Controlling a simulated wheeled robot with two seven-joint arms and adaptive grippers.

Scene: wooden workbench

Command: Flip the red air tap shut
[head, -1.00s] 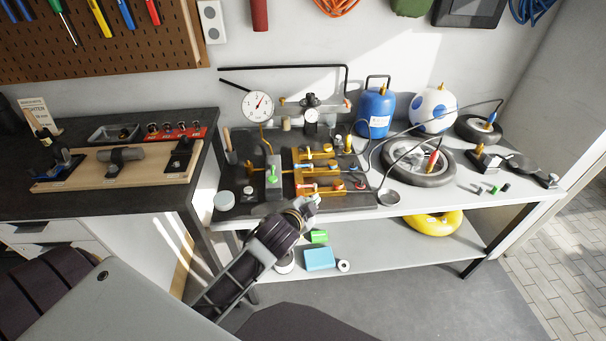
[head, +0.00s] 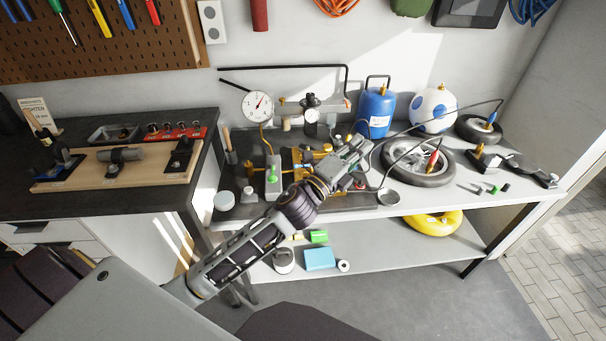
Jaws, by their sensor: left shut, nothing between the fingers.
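The air panel (head: 247,209) is a dark board on the white bench, with brass pipes (head: 327,147) and small coloured taps. My left gripper (head: 360,146) is over the right part of this panel, shut and empty, with its arm reaching up from the lower left. The red tap lever, seen earlier on the front brass pipe, is now hidden behind my gripper and wrist. I cannot tell whether my fingers touch anything on the panel. My right gripper is not in view.
A round pressure gauge (head: 257,103) stands behind the panel. A blue tank (head: 376,112), a white ball (head: 433,110) and a wheel (head: 445,175) stand to the right. A round tin (head: 224,200) is at the panel's left front.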

